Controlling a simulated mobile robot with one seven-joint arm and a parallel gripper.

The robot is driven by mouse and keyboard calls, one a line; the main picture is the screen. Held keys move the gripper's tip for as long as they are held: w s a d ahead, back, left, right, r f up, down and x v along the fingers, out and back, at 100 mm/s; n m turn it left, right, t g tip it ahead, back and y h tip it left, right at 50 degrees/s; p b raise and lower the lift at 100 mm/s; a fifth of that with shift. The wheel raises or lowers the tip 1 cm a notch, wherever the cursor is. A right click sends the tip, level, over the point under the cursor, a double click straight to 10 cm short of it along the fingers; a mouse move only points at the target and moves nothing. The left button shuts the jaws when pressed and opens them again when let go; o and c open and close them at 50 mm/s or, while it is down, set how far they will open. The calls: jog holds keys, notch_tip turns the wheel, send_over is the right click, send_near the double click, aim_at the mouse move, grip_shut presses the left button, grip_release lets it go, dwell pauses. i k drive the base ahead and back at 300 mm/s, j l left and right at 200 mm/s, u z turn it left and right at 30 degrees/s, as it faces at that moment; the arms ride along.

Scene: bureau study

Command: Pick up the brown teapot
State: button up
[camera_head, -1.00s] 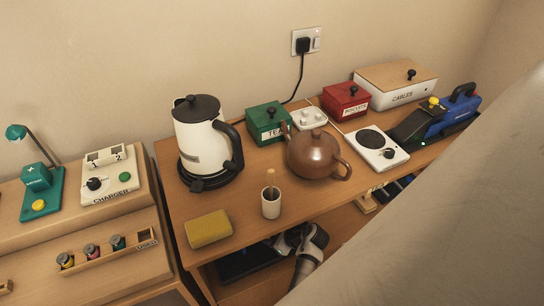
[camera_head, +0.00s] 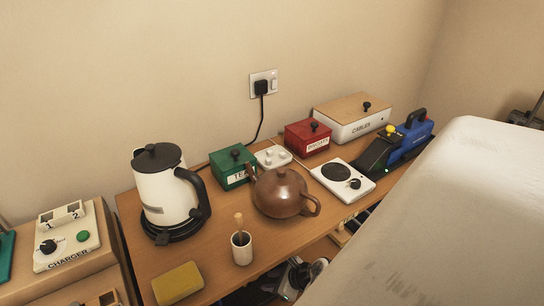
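The brown teapot (camera_head: 279,192) stands upright on the wooden desk (camera_head: 215,247), near the middle of the picture. Its spout points up and left, close to the green tea box, and its loop handle is at the right. Its lid with a small knob is on. The large pale shape at the lower right cannot be told apart as arm or furniture. Below the desk edge a white and dark mechanical part shows, partly hidden. My gripper cannot be made out in this view.
A white kettle (camera_head: 165,190) stands left of the teapot. A white cup (camera_head: 242,248) with a wooden-handled tool and a yellow sponge (camera_head: 178,283) lie in front. Behind are the green tea box (camera_head: 232,168) and red box (camera_head: 308,137). A hot plate (camera_head: 342,179) is at the right.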

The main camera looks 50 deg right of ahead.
aim_at(280, 193)
jog(key=z, duration=1.3)
